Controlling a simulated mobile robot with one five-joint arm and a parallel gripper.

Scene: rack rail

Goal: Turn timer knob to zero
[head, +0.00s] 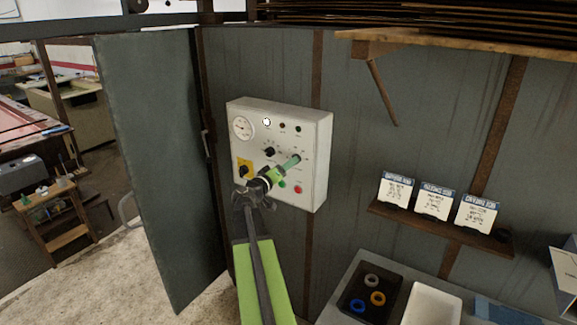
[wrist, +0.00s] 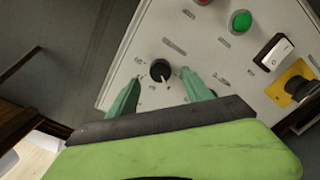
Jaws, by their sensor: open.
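A white control box (head: 318,140) hangs on the grey wall, tilted in the head view. My gripper (head: 292,160) reaches its front face, with green fingers over the right-hand dial. In the wrist view a black round knob (wrist: 160,70), apparently the timer knob, sits between the tips of my open gripper (wrist: 161,79). Its pale pointer mark faces lower right in that view. A gap shows on both sides of the knob, so the fingers do not grip it. My fingers hide this knob in the head view. The printed scale is too small to read.
Another black knob (head: 269,151) is left of my gripper. A yellow-plated switch (head: 244,169), red button (head: 298,190) and green button (wrist: 241,20) are nearby. A grey door (head: 155,170) stands left of the box. A card shelf (head: 450,232) is at right.

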